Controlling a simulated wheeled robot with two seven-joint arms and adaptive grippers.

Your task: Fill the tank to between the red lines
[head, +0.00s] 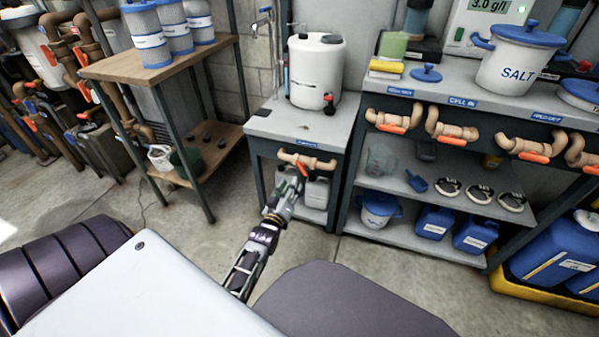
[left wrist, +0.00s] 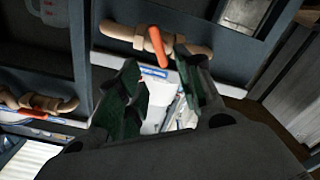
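A white tank (head: 316,72) with a dark cap stands on the small bench. A thin upright tube (head: 287,75) shows at its left side; red lines and a fill level are too small to read. A tan pipe valve (head: 322,162) with an orange handle (head: 303,165) sits on the bench front below the tank. In the left wrist view the orange handle (left wrist: 157,45) stands slanted across its pipe. My left gripper (head: 291,190) is just below and in front of this valve. In the left wrist view its fingers (left wrist: 160,88) are apart, with no object held. My right gripper is not in view.
A metal tap (head: 262,30) stands behind the tank's left. A wooden rack (head: 165,65) with canisters is at left. A longer bench (head: 455,105) at right carries several similar valves (head: 450,128) and a salt bucket (head: 518,62). White jugs (head: 316,192) stand under the small bench.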

